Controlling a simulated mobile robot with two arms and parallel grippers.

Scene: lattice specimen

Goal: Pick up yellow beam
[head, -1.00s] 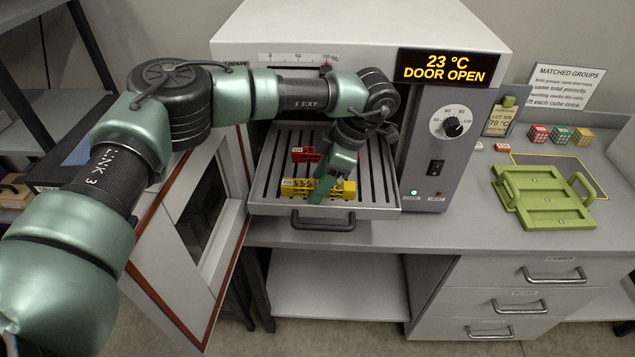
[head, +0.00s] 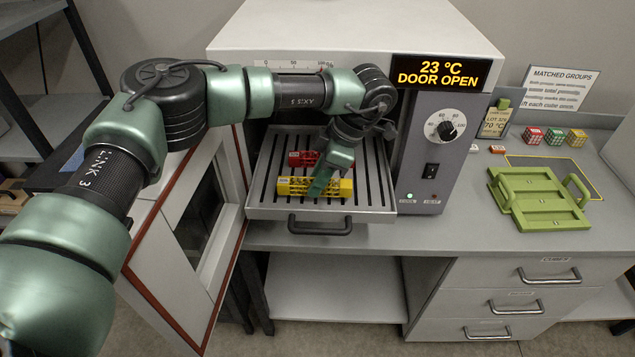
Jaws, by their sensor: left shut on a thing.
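The yellow beam (head: 298,187) lies across the slotted oven tray (head: 380,205), toward its front. My left gripper (head: 320,187) reaches down from above and is shut on the yellow beam near its middle, hiding part of it. Whether the beam is clear of the tray I cannot tell. A red beam (head: 301,159) lies just behind it on the tray, partly hidden by my left arm. My right gripper is not in view.
The oven door (head: 190,230) stands open at the left. The tray handle (head: 320,226) sticks out in front. A green carrier with handles (head: 540,203) stands on the right counter, with several lattice cubes (head: 555,135) behind it. The counter front is clear.

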